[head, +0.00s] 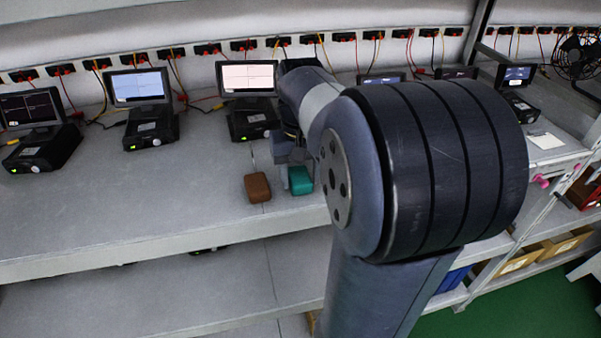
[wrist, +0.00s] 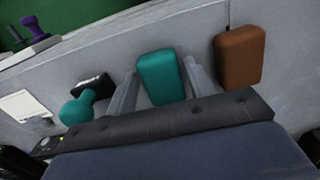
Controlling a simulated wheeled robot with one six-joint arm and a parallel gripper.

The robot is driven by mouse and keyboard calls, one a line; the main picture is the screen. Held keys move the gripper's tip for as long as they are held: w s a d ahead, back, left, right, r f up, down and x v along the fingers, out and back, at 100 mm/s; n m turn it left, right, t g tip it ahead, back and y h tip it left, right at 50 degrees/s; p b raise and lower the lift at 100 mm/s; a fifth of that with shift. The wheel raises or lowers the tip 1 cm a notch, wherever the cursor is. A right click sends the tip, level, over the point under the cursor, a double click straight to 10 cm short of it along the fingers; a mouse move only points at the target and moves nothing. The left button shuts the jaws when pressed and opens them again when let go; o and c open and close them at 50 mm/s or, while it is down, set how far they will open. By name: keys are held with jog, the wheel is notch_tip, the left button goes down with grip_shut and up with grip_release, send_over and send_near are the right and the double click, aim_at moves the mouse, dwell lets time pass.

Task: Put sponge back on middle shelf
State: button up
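Two rounded blocks that look like sponges lie on the grey worktop (head: 190,205): a teal one (head: 301,181) and a brown one (head: 258,187). The frames do not show which one the task means. My gripper (wrist: 160,66) is low at the worktop, with its fingers on either side of the teal block (wrist: 161,76). Narrow gaps show beside that block, so the fingers look open. The brown block (wrist: 239,56) lies outside the right finger in the wrist view. A lower shelf (head: 230,275) runs below the worktop; the middle shelf is not clearly identifiable.
Monitors on black boxes (head: 150,128) and cables line the back of the worktop. A teal knobbed object (wrist: 78,108) is beside my gripper in the wrist view. Cardboard bins (head: 520,260) sit at lower right. The front left worktop is clear.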

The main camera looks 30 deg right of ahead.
aim_at(300, 179)
jog(key=shift+o, duration=1.2)
jog(key=shift+r, duration=4)
jog(key=shift+c, duration=0.2)
